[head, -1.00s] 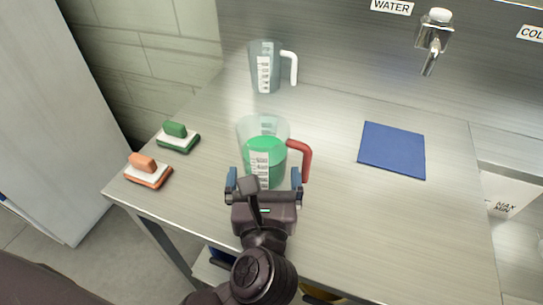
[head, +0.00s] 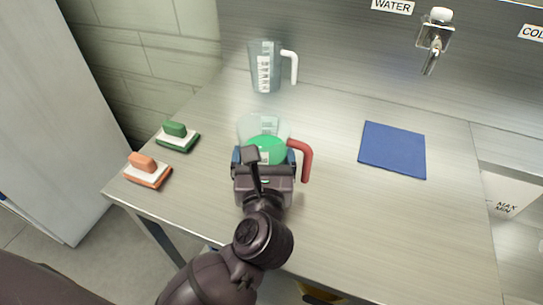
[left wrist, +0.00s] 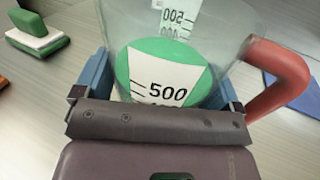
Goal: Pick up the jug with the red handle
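The jug with the red handle (head: 306,160) stands upright on the steel counter, clear-walled with green liquid inside. Its red handle points right. In the left wrist view the jug (left wrist: 205,30) fills the middle, with its 500 mark facing me. My left gripper (head: 264,158) is at the jug's near side, its blue fingers on either side of the body. The fingers are apart around the jug; a small gap to the wall cannot be ruled out. The jug's lower part is hidden behind my gripper. My right gripper is not in view.
A second clear jug with a white handle (head: 265,68) stands behind. A green brush (head: 178,136) and an orange brush (head: 148,171) lie at left. A blue cloth (head: 392,150) lies at right, below a water tap (head: 434,42). The counter's right front is clear.

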